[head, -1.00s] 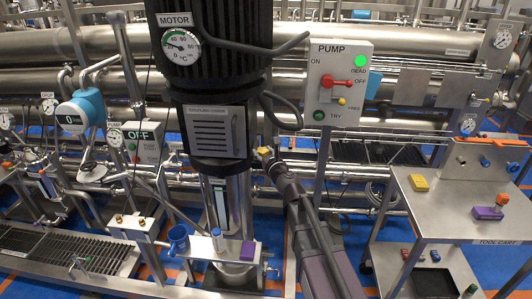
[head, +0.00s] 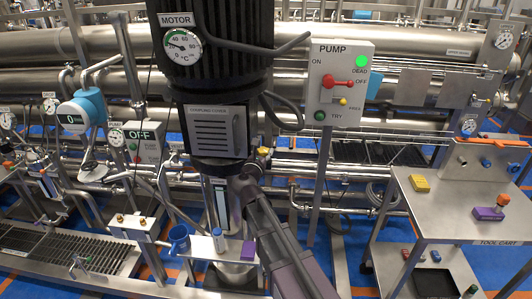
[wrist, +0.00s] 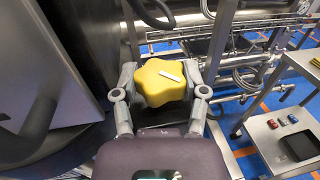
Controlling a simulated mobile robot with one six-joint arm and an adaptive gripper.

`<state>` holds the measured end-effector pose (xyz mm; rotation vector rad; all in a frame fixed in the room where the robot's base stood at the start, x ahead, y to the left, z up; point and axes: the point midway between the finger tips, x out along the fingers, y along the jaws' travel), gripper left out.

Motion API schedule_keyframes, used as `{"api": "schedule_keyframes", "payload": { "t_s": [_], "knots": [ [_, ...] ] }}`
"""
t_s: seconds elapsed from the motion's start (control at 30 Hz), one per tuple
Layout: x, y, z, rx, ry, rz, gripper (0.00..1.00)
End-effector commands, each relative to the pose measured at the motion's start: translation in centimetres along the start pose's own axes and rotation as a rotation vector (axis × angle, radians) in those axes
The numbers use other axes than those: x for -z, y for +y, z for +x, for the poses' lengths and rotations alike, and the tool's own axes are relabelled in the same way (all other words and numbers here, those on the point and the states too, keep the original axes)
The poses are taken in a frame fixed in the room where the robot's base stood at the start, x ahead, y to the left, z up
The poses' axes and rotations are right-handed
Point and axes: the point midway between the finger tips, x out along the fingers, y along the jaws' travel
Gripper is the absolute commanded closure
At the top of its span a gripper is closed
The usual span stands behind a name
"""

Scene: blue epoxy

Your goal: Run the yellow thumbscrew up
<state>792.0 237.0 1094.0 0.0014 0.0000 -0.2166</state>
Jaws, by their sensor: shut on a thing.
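The yellow thumbscrew (wrist: 158,84) is a lobed knob with a white stripe on its face, seen close up in the wrist view. My gripper (wrist: 161,78) is shut on it, one finger at its left side and one at its right. In the head view my arm reaches up to the lower right edge of the black coupling cover (head: 215,132) below the motor. Whatever the thumbscrew threads into is hidden in the wrist view.
The pump switch box (head: 339,84) stands right of the motor (head: 225,45). A black hose (head: 282,112) curves close to the coupling cover. The tool cart (head: 455,205) at the right holds a yellow block (head: 420,184) and a purple one (head: 488,214). A small plate (head: 220,246) stands below.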

Motion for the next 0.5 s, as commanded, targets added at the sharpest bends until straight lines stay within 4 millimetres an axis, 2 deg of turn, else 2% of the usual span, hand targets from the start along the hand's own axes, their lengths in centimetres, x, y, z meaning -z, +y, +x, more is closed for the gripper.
{"api": "schedule_keyframes", "payload": {
  "t_s": [0.2, 0.5],
  "knots": [
    [-0.09, 0.36, 0.32, 0.121, -0.003, -0.003, 0.91],
    [-0.1, 0.13, 0.29, 0.211, -0.003, -0.004, 0.91]
  ]
}}
